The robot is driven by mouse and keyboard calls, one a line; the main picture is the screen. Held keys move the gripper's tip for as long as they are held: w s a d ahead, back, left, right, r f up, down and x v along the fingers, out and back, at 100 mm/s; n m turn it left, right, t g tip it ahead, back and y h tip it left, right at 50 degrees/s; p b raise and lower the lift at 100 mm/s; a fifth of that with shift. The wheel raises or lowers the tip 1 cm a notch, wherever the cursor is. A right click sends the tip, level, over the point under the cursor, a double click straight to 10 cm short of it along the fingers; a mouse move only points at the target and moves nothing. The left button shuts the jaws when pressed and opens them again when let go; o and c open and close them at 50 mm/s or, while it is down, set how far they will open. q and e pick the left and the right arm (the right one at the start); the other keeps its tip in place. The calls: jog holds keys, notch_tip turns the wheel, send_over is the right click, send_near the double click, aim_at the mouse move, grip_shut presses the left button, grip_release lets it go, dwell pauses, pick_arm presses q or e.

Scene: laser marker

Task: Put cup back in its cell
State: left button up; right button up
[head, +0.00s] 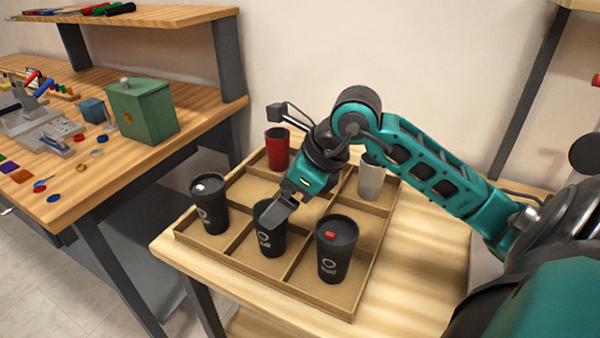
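A wooden tray with dividers (301,294) lies on the table. A black cup (271,243) is upright at the middle front cell, apparently at the tray floor. My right gripper (275,214) points down at this cup's rim; a grey finger covers part of its top. I cannot tell whether the fingers are closed on it. A black cup with a white lid button (212,212) is in the left front cell. One with a red button (334,255) is in the right front cell. A red cup (277,153) and a pale grey cup (371,181) are in the back row. My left gripper is not in view.
The table (415,265) is clear right of the tray. At left, a wooden workbench (110,180) holds a green box (142,112), a small blue box (94,110) and small coloured parts. A gap separates the two.

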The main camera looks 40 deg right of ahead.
jog(key=v, duration=0.7)
jog(key=shift+f, duration=0.1)
jog(key=shift+a, duration=0.1)
